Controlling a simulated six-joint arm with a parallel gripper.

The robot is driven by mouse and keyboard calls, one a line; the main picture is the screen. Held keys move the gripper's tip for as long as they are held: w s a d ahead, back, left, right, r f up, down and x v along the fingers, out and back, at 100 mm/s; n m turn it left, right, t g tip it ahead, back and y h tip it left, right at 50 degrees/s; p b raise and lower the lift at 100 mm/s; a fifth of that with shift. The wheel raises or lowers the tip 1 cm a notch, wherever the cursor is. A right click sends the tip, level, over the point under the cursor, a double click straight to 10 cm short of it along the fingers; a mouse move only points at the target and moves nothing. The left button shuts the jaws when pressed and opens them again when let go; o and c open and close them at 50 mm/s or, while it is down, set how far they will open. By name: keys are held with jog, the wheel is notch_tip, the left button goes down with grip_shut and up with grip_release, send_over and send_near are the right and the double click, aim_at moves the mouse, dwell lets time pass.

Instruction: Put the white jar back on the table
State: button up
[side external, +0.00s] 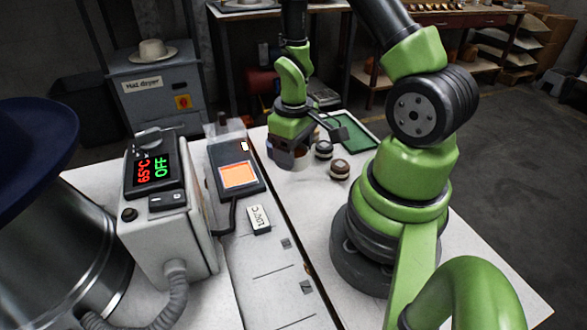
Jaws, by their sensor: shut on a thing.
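My gripper (288,152) points down just above the white table (285,190), near its back edge. It is shut on a small pale jar (302,158), which seems to be the white jar. The fingers hide most of this jar, and I cannot tell whether its base touches the table.
A green-lined tray (352,132) lies behind the jars. A device with an orange screen (237,175) stands left of the gripper. A control box reading 65°C and OFF (165,215) is farther left. The table in front of the gripper is clear.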

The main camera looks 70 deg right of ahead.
aim_at(294, 181)
jog(key=shift+f, duration=2.3)
jog(key=shift+f, duration=0.15)
jog(key=o, duration=1.1)
jog(key=shift+o, duration=0.2)
notch_tip(294, 181, up, 12)
jog(key=shift+r, duration=0.1)
jog(key=s+a+r+m+t+y, duration=0.1)
jog(key=s+a+r+t, duration=0.2)
jog(key=a+r, duration=0.3)
jog(key=s+a+r+m+t+y, duration=0.1)
jog(key=s+a+r+t, duration=0.2)
jog(key=a+r, duration=0.4)
notch_tip(294, 181, up, 5)
jog(key=shift+r+t, duration=0.15)
jog(key=shift+t, duration=0.45)
